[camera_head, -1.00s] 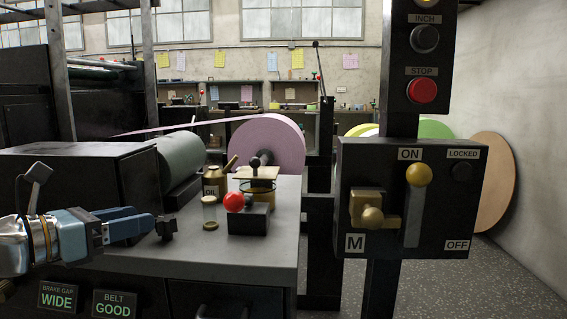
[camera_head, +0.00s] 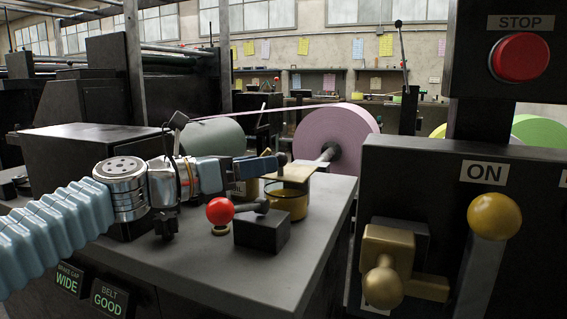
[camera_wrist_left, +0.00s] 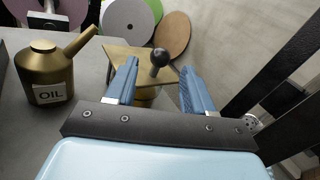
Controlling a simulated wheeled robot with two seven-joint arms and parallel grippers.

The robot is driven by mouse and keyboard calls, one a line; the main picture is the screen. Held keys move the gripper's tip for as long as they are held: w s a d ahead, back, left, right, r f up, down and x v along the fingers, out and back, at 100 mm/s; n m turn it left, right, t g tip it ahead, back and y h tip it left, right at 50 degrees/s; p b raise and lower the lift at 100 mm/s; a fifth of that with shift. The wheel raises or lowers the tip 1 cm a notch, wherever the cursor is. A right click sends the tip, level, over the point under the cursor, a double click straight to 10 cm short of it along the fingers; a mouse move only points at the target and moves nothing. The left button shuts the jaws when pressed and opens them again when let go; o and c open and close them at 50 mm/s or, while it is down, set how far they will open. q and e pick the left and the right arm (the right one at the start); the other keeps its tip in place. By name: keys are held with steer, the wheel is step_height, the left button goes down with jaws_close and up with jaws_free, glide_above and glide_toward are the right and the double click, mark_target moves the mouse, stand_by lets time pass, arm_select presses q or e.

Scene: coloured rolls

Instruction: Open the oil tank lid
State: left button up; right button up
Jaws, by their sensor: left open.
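The oil tank (camera_head: 289,207) is a short amber cylinder on the grey machine top. Its lid (camera_head: 300,170) is a flat tan plate lying over the tank. In the left wrist view the tan lid (camera_wrist_left: 115,54) carries a dark round knob (camera_wrist_left: 160,57) on a short stem. My left gripper (camera_head: 278,162) reaches in from the left at the lid in the head view. In the wrist view its blue fingers (camera_wrist_left: 160,66) are open, one on each side of the knob, with gaps between. The fingers hide most of the knob in the head view. My right gripper is not in view.
A brass oil can (camera_wrist_left: 45,72) stands left of the tank in the wrist view. A red ball handle (camera_head: 220,211) on a dark block (camera_head: 262,232) stands close in front of the tank. A control box (camera_head: 430,170) with a yellow-knobbed lever (camera_head: 495,216) is at the right.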

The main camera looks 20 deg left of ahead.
mark_target(281, 160)
arm_select(q)
steer(key=x, duration=0.5)
steer(key=shift+w+d, duration=0.25)
steer(key=shift+w, duration=0.1)
jaws_close()
